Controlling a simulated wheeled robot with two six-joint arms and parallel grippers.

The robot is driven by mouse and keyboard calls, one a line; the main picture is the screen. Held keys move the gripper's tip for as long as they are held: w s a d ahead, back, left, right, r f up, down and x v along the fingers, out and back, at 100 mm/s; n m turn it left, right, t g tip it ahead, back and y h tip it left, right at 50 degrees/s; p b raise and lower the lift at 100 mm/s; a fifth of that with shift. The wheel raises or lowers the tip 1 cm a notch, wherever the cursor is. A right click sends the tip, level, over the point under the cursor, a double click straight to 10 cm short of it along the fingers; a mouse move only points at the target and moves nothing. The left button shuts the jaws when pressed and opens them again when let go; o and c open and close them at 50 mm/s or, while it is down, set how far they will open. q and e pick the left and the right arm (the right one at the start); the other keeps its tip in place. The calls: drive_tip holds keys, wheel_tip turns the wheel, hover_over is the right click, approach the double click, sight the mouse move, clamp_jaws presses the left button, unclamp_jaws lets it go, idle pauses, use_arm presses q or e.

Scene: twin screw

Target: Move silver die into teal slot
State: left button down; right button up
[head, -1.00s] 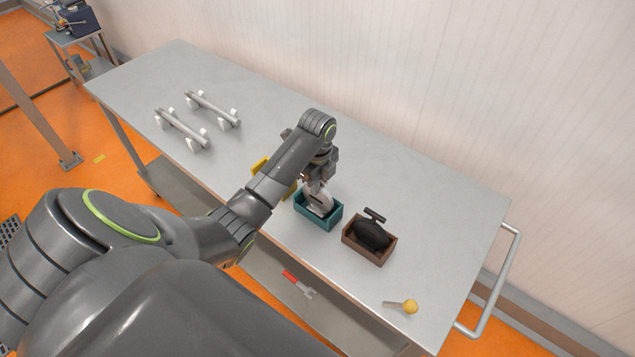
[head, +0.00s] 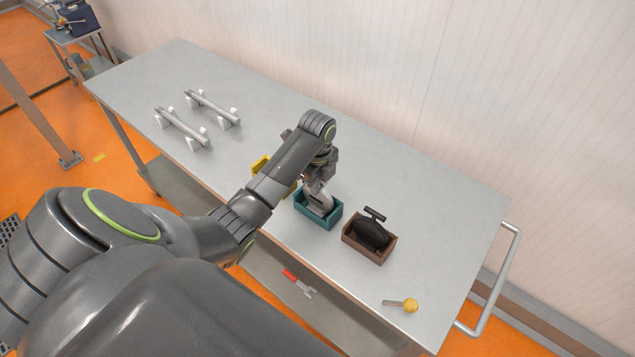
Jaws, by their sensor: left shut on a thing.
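The silver die (head: 318,205) is a pale metal piece inside the teal slot (head: 325,222), an open teal box near the front edge of the table. My left gripper (head: 317,186) is above the teal slot and shut on the upper part of the die. The die's lower part is hidden by the box walls, so I cannot tell whether it touches the bottom. My right gripper is not in view.
A brown box (head: 379,255) holding a black die (head: 371,232) stands right of the teal slot. A yellow box (head: 262,164) is partly hidden behind my left arm. A yellow-knobbed tool (head: 409,306) lies front right. Two silver bars on white supports (head: 183,128) stand at left. The table's far right is clear.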

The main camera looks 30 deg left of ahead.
use_arm(q)
drive_tip(key=shift+f, duration=0.15)
drive_tip(key=c, duration=1.3)
unclamp_jaws()
